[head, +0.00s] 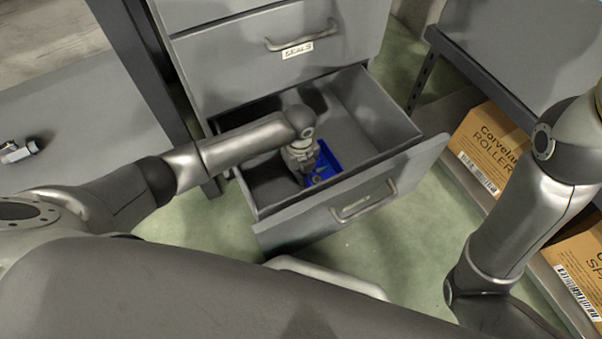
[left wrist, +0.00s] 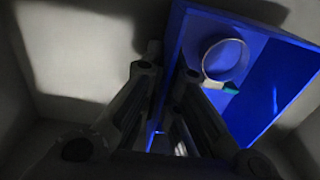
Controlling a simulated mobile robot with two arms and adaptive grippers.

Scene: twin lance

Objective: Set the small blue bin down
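The small blue bin (head: 326,161) is inside the open lower drawer (head: 375,110), near its middle. In the left wrist view the blue bin (left wrist: 285,75) fills the right side, with a pale ring (left wrist: 226,60) and a small white and teal piece inside it. My left gripper (head: 308,174) reaches down into the drawer at the bin's left side. In the left wrist view its two fingers (left wrist: 166,75) sit close together on either side of the bin's wall, shut on it. I cannot tell whether the bin's underside touches the drawer floor. My right gripper is out of view.
The drawer above, with a label (head: 297,51), is closed. The open drawer's front panel (head: 365,196) stands nearest me. Cardboard boxes (head: 490,150) sit on a low shelf at the right. A grey worktop (head: 85,115) lies at the left with a metal fitting (head: 14,152).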

